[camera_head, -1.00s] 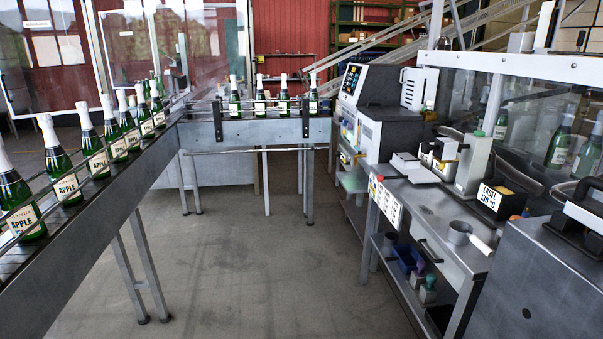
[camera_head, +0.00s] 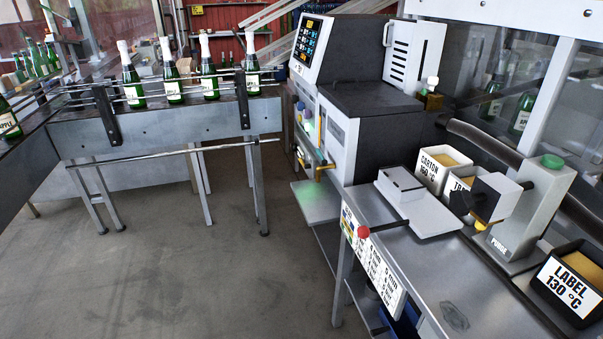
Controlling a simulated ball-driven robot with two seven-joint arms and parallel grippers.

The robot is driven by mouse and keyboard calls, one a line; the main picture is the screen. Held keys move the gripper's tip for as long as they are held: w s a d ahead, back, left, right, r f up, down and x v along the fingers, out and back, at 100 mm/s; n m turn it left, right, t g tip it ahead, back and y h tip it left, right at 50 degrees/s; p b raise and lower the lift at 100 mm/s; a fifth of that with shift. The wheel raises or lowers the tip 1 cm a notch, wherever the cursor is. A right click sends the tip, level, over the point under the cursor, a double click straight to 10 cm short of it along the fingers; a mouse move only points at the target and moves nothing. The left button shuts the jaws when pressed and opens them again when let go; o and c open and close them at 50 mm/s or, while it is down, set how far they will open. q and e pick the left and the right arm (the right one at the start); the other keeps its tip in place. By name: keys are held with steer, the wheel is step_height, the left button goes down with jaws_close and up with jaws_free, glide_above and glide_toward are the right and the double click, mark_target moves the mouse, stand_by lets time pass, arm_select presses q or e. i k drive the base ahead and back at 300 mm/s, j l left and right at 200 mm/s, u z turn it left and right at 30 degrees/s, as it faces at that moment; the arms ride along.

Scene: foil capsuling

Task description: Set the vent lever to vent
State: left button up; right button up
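No part that I can read as marked vent shows, so I cannot tell which part is the vent lever. A grey and black machine (camera_head: 372,100) with a lit screen (camera_head: 306,42) stands at the back of the bench. A brass fitting with a pale knob (camera_head: 432,86) sits on its right side. A small yellow handle (camera_head: 325,169) is on its front left. Neither of my grippers is in view.
The metal bench (camera_head: 450,270) carries a white box on a plate (camera_head: 400,185), a carton bin (camera_head: 443,168), a label bin (camera_head: 570,285) and a purge post with a green button (camera_head: 552,161). Bottles stand on a conveyor (camera_head: 180,128) at the back left. The floor (camera_head: 170,260) is clear.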

mark_target(307, 167)
steer(key=i, duration=0.35)
steer(key=i+j+z, duration=0.1)
steer(key=i+j, duration=0.2)
steer(key=i+j+z, duration=0.1)
steer(key=i+j, duration=0.25)
steer(key=i+j+z, duration=0.1)
steer(key=i+j, duration=0.2)
steer(key=i+j+z, duration=0.1)
steer(key=i+j, duration=0.2)
steer(key=j, duration=0.15)
steer(key=i+j+z, duration=0.1)
steer(key=i+j, duration=0.15)
steer(key=j, duration=0.15)
steer(key=i+j+z, duration=0.15)
steer(key=i+j, duration=0.15)
steer(key=j, duration=0.15)
steer(key=i+j+z, duration=0.1)
steer(key=j, duration=0.35)
steer(key=i, duration=0.1)
